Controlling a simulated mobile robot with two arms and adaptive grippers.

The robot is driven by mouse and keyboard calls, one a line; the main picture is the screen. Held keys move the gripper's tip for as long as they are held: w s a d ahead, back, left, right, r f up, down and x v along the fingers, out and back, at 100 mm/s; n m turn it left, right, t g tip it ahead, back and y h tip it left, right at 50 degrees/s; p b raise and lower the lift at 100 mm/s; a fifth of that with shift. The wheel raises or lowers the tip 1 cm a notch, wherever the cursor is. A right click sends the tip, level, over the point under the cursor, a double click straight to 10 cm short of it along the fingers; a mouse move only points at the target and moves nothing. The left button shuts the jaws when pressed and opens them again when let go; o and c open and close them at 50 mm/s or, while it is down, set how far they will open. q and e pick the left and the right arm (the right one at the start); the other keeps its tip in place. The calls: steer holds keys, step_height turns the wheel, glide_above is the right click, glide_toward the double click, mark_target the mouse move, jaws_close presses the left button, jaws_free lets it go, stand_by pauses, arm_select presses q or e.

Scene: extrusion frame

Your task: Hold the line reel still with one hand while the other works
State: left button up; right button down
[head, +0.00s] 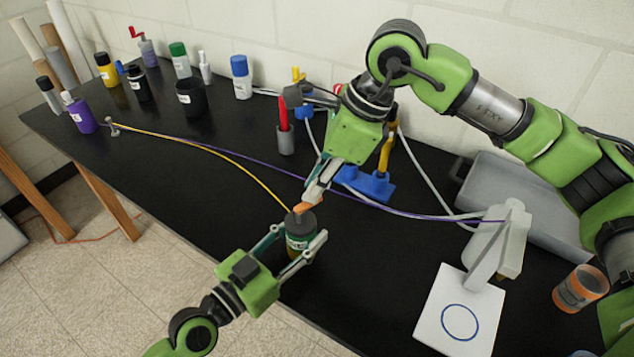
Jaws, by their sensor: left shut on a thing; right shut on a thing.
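The line reel (299,244) looks like a dark and green upright cylinder near the table's front edge. My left gripper (301,238) is shut on it, with one finger along each side. My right gripper (311,198) points down just above the reel's top and is shut on a small orange piece (303,208). Whether that piece touches the reel I cannot tell. A yellow line (232,154) runs from a small metal post (114,129) at the far left to the reel's top. The reel's base is partly hidden by my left gripper.
A purple line (400,209) crosses behind the reel to a white stand (506,241) with a white plate (458,316). Blue holder (372,186), grey tray (535,205) and orange-and-grey cup (580,288) are at right. Several bottles stand at back left. The front-left tabletop is clear.

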stand_by(0.3)
steer(key=c, duration=2)
jaws_free()
steer(key=v, duration=1.2)
